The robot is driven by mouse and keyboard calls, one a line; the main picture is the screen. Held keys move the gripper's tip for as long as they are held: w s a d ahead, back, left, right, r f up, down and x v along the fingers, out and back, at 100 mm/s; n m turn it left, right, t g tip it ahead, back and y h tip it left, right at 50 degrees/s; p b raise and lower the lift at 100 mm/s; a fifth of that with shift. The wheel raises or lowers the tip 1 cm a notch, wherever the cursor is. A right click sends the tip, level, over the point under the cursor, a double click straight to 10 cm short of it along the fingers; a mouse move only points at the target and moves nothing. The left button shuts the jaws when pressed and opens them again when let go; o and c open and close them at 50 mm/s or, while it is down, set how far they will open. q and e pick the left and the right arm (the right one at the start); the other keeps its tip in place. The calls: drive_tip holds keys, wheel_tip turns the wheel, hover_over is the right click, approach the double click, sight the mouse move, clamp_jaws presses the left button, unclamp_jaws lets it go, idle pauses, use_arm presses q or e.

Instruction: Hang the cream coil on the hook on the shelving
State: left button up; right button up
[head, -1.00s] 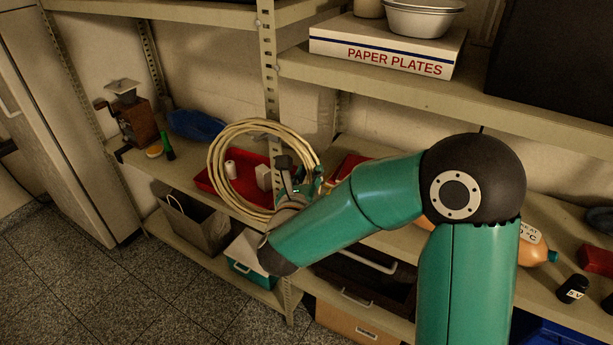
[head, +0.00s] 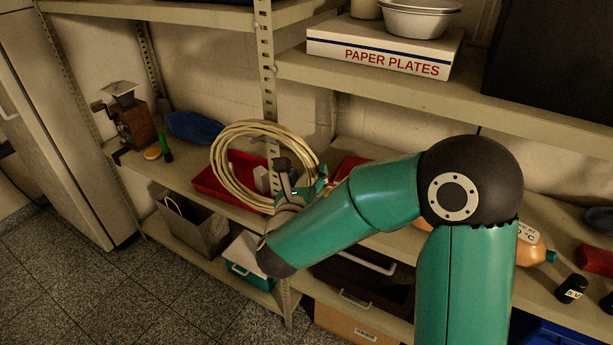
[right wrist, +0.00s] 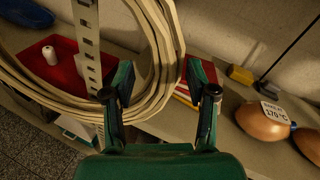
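The cream coil (head: 229,140) is a large upright ring of several loops, in front of the perforated shelving post (head: 265,80). In the right wrist view the coil (right wrist: 167,50) has its right side crossing the space between my fingers. My right gripper (head: 302,176) is at the coil's lower right side. In the right wrist view its fingers (right wrist: 160,94) are wide apart, with a gap beside the strands. My left gripper is not in view.
A red tray (head: 206,184) with small white items lies on the shelf behind the coil. A paper plates box (head: 385,50) stands on the upper shelf. An orange bottle (head: 527,243) and dark jar (head: 571,288) are at right. Floor at lower left is clear.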

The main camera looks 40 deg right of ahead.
drive_tip(key=shift+a, duration=0.15)
drive_tip(key=v, duration=1.2)
drive_tip(key=s+a+f+m+g+y+p, duration=0.15)
drive_tip(key=s+f+m+g+y, duration=0.4)
drive_tip(key=f, duration=0.55)
drive_tip(key=s+a+f+m+g+y+p, duration=0.1)
drive_tip(key=s+f+m+g+y+p, duration=0.1)
drive_tip(key=s+f+g, duration=0.8)
drive_tip(key=s+a+f+m+y+p, duration=0.3)
drive_tip(key=a+f+m+y, duration=0.45)
drive_tip(key=a+m, duration=0.4)
drive_tip(key=w+f+m+t+y+p, duration=0.1)
drive_tip(key=w+f+m+t, duration=0.3)
drive_tip(key=m, duration=0.8)
drive_tip(key=shift+w+f+m+t+y, duration=0.35)
drive_tip(key=shift+w+t, duration=0.2)
drive_tip(key=shift+w, duration=0.35)
